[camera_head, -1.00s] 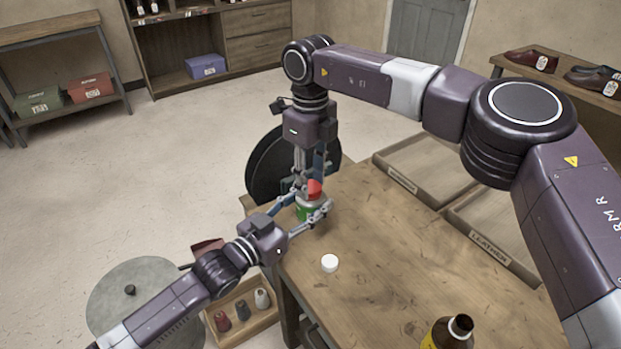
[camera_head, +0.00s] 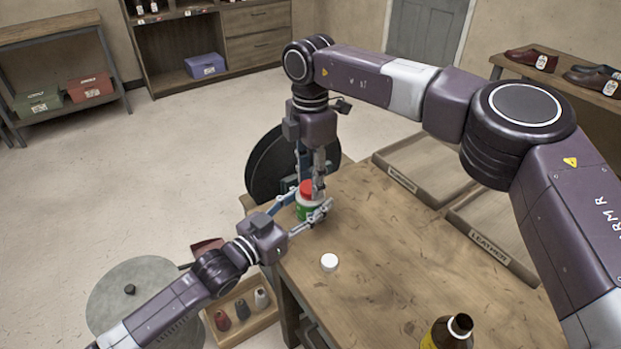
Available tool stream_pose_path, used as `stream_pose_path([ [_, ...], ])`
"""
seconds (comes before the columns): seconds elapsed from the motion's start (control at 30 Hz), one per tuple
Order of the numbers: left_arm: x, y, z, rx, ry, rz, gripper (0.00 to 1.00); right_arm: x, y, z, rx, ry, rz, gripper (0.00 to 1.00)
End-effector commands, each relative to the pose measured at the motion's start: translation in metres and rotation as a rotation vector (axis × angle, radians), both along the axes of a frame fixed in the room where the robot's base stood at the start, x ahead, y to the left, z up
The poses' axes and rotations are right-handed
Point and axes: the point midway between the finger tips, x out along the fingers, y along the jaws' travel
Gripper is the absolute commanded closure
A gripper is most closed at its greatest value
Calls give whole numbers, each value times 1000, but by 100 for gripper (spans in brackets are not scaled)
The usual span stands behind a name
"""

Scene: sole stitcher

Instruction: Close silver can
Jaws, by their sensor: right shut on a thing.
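The can (camera_head: 308,210) stands at the table's far left corner; its visible side is green and white, with silver-grey near the top. A red lid (camera_head: 306,188) sits on top of it. My right gripper (camera_head: 313,188) reaches down from above and is shut on the red lid, partly covering it. The far side of the can is hidden.
A small white cap (camera_head: 329,262) lies on the wooden table (camera_head: 390,265). A dark bottle (camera_head: 448,333) stands at the front. Wooden trays (camera_head: 490,225) lie at the right. A small box with several spools (camera_head: 245,328) sits below left. The table's middle is clear.

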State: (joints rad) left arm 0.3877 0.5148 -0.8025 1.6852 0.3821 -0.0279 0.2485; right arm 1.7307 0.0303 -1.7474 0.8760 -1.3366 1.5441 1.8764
Motion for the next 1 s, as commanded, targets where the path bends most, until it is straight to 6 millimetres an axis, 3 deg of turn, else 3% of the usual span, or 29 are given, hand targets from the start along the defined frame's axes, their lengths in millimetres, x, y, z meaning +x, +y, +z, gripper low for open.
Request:
stream_pose_path([
  [0.3,-1,0,-1,1,1,-1,100,1,0,1,2,-3,-627,74],
  [0.5,-1,-1,-1,1,1,-1,100,1,0,1,2,-4,-935,74],
  [0.67,-1,-1,-1,1,1,-1,100,1,0,1,2,-4,-1031,74],
  [0.93,-1,-1,-1,1,2,-2,100,1,0,1,2,-4,-1037,74],
  [1.0,-1,-1,-1,1,2,-2,100,1,0,1,2,-4,-1037,61],
])
